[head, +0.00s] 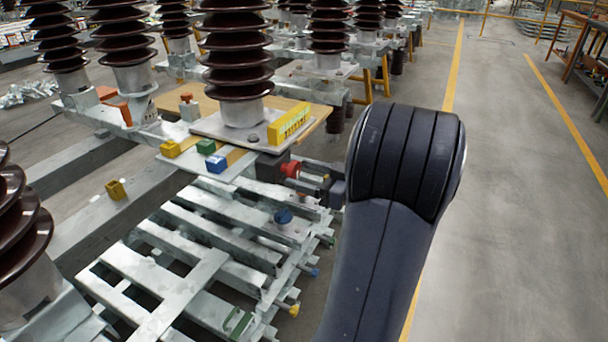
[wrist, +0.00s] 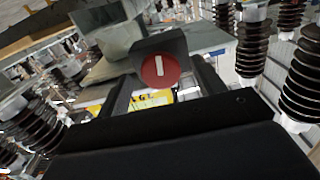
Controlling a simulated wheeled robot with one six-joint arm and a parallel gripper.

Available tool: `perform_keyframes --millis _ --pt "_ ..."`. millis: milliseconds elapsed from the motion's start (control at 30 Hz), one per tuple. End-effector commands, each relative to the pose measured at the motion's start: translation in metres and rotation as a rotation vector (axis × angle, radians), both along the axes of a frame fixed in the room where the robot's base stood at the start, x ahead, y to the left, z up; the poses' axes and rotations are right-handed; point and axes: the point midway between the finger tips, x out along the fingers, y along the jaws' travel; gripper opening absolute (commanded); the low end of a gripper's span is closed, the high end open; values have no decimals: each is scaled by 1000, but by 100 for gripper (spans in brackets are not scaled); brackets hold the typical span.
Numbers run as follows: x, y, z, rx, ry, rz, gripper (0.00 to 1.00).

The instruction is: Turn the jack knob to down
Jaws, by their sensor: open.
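The jack knob (head: 290,169) is a red round knob on the side of a dark box (head: 270,165), at the edge of the plate under a large brown insulator. In the wrist view the knob (wrist: 160,70) faces me, with a white line that stands nearly upright in the picture. My gripper (head: 299,173) reaches it from the right and is open. In the wrist view its two fingers lie left and right of the knob, with visible gaps. I cannot tell whether the fingertips reach past the knob's face.
A yellow block (head: 290,123) stands on the plate just above the box. Small blue (head: 216,164), green (head: 206,146) and yellow (head: 170,148) blocks sit to the left. Metal beams (head: 190,235) lie below. Open floor (head: 520,200) extends to the right.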

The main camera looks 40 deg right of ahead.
Motion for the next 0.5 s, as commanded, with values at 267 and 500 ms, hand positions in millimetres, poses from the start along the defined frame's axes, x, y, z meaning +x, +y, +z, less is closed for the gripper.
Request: perform_keyframes --millis 267,500 --pt "5 2 0 0 1 -1 65" --pt "5 2 0 0 1 -1 54"
